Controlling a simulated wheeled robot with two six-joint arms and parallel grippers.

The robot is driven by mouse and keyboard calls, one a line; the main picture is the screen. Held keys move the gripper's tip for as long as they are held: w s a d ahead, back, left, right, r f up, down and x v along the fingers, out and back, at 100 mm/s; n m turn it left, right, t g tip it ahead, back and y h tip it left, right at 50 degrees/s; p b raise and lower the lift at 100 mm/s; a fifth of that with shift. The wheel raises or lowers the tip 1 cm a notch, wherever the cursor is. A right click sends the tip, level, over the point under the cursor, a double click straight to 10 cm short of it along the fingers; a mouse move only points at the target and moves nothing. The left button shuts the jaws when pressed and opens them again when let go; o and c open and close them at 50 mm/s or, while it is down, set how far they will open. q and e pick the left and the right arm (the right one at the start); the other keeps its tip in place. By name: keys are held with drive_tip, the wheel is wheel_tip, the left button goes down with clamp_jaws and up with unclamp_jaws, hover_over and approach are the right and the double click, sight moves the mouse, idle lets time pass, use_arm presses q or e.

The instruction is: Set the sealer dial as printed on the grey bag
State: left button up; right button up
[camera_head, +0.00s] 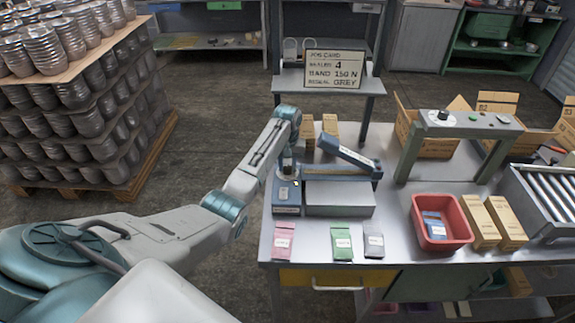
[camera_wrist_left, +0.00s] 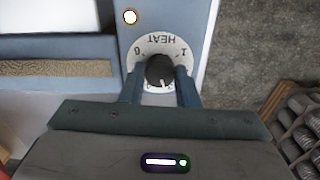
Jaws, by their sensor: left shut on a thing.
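The blue-grey sealer (camera_head: 340,197) stands on the left of the steel table, its hinged arm (camera_head: 348,154) raised. A pale mark shows on the knob's lower edge; the fingers partly hide the plate. My left gripper (camera_wrist_left: 160,84), also in the head view (camera_head: 288,176), is shut on the knob. The grey bag (camera_head: 374,240) lies in front of the sealer; its label is too small to read. My right gripper is not in view.
Pink (camera_head: 284,240) and green (camera_head: 341,240) bags lie left of the grey one. A red bin (camera_head: 416,226) holds a blue bag. A job card (camera_head: 335,69) behind reads SEALER 4, BAND 150 N, RESEAL GREY. A grey frame (camera_head: 400,170) stands at right.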

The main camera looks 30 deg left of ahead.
use_arm(q)
drive_tip(key=shift+w+a+r+n, duration=0.1)
drive_tip(key=shift+r+n, duration=0.1)
drive_tip(key=shift+n, duration=0.3)
drive_tip(key=o, duration=1)
drive_tip(key=shift+c, duration=0.2)
drive_tip(key=shift+f, duration=0.1)
